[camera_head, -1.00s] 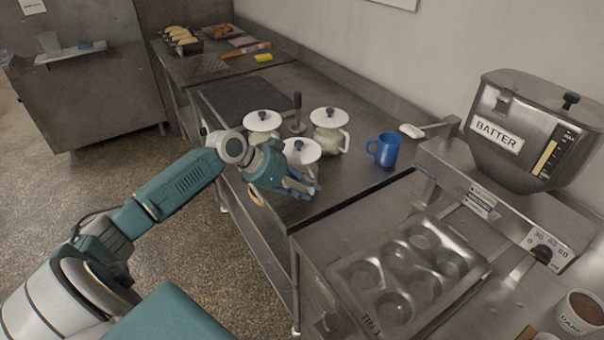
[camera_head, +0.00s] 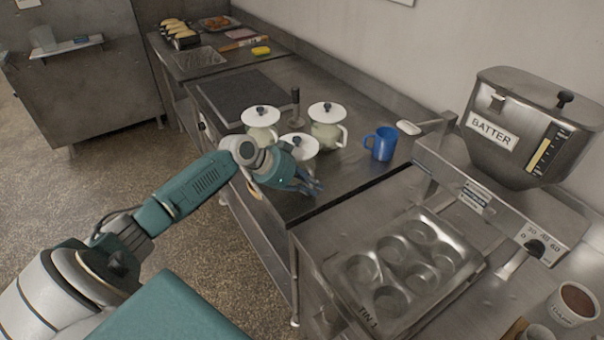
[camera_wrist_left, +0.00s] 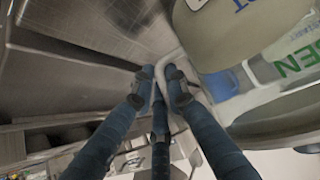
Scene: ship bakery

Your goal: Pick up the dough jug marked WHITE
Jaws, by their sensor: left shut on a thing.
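Three cream jugs with white lids and dark knobs stand on the steel counter: a front jug (camera_head: 305,157), a back-left jug (camera_head: 260,133) and a back-right jug (camera_head: 328,135). No word WHITE is readable on any of them. My left gripper (camera_head: 309,187) is at the near side of the front jug and partly covers it. In the left wrist view, the blue fingers (camera_wrist_left: 162,85) are closed around a pale handle (camera_wrist_left: 182,62) beside a jug body (camera_wrist_left: 240,45). Partial blue letters and green letters "SEN" show there. My right gripper is not in view.
A blue mug (camera_head: 381,144) stands right of the jugs. A dark upright handle (camera_head: 295,106) rises behind them. The batter hopper (camera_head: 520,130) and a muffin tin (camera_head: 345,298) are at the right. The counter's front edge is close to my gripper.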

